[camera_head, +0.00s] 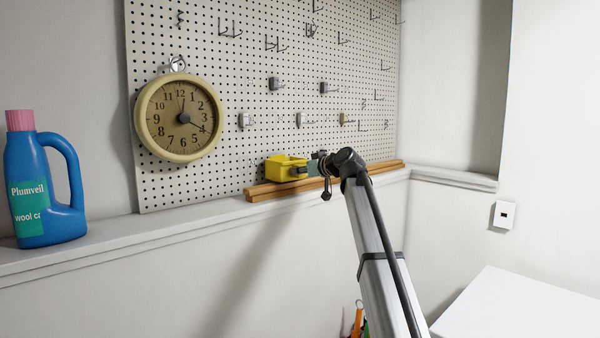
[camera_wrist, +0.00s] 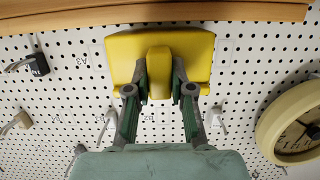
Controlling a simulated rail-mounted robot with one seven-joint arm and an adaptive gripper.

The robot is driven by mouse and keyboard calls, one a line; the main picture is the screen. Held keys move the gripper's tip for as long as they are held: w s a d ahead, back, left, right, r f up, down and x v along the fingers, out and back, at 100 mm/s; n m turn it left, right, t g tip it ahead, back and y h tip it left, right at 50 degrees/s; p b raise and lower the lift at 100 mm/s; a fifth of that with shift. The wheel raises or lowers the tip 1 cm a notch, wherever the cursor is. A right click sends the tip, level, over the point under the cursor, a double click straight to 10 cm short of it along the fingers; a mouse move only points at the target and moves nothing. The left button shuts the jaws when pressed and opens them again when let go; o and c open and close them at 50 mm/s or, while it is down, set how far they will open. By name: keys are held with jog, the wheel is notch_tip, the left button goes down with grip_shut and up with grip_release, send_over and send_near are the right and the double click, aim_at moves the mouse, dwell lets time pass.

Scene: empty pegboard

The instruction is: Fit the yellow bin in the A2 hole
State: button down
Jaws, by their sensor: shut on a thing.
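The yellow bin (camera_head: 285,162) is at the lower part of the pegboard (camera_head: 160,190), just above a wooden strip on the ledge. In the wrist view the bin (camera_wrist: 196,55) fills the top middle, in front of the board (camera_wrist: 262,60). My gripper (camera_head: 307,168) is shut on the tab at the bin's front; in the wrist view the green-padded fingers (camera_wrist: 160,78) sit on both sides of it. An upside-down A3 label (camera_wrist: 81,60) shows left of the bin. I see no readable A2 label. I cannot tell whether the bin touches the board.
The wooden strip (camera_head: 262,192) runs along the ledge below the bin. A round clock (camera_head: 180,118) hangs left of the bin. Several hooks and grey holders (camera_head: 277,83) are on the board above. A blue detergent bottle (camera_head: 45,185) stands on the ledge at far left.

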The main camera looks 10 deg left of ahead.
jog(key=shift+w+a+r+b, duration=0.1)
jog(key=shift+w+a+b, duration=0.2)
jog(key=shift+w+a, duration=0.65)
dwell(0.4)
jog(key=c, duration=0.9)
grip_release()
jog(key=shift+a, duration=0.1)
jog(key=shift+c, duration=0.2)
jog(key=v, duration=1.2)
